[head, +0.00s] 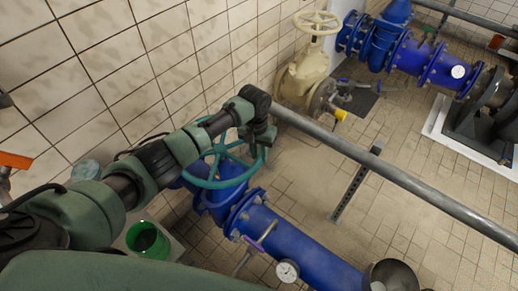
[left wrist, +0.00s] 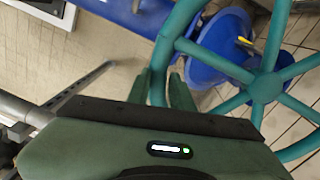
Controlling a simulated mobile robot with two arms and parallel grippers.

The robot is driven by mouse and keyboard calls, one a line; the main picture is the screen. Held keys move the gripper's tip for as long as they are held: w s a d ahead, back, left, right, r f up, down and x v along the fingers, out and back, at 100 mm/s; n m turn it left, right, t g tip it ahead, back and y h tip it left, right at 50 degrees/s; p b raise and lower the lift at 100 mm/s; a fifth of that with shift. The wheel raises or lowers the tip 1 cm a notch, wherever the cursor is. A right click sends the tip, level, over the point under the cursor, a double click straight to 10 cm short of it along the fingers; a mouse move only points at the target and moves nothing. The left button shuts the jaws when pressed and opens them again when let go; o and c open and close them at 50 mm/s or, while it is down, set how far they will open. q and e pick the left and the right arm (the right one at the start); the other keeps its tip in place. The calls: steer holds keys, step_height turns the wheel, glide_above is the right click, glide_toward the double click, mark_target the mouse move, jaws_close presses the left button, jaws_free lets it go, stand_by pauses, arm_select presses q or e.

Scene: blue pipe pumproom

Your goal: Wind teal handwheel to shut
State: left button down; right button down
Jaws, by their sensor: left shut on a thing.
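The teal handwheel (head: 205,184) sits on top of a blue valve (head: 212,204) in the lower middle of the head view. My left arm reaches across from the left, and my left gripper (head: 259,150) is at the wheel's right side. In the left wrist view, the wheel's hub (left wrist: 265,88) and spokes are at the right. The two green fingers of my left gripper (left wrist: 160,90) are shut on the rim, one on each side of it. Part of the wheel is hidden behind my arm in the head view. My right gripper does not show.
A grey pipe rail (head: 385,172) runs diagonally past the wheel, on a post. A blue pipe (head: 300,245) with a gauge (head: 287,271) leads off the valve. A cream valve (head: 305,75) stands behind. A green bucket (head: 148,241) is at lower left. The tiled wall is close.

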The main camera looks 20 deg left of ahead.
arm_select(q)
steer(key=shift+s+f+m, duration=0.1)
steer(key=shift+s+m, duration=0.2)
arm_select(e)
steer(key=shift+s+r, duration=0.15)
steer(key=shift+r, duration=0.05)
arm_select(q)
steer(key=shift+s, duration=0.1)
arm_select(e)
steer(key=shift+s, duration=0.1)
arm_select(q)
steer(key=c, duration=1.5)
jaws_free()
steer(key=shift+o, duration=1.1)
steer(key=shift+s, duration=0.1)
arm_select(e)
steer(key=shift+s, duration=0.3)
arm_select(q)
steer(key=r, duration=0.3)
steer(key=r+b, duration=0.1)
steer(key=r, duration=0.3)
steer(key=shift+a, duration=0.2)
steer(key=shift+r, duration=0.5)
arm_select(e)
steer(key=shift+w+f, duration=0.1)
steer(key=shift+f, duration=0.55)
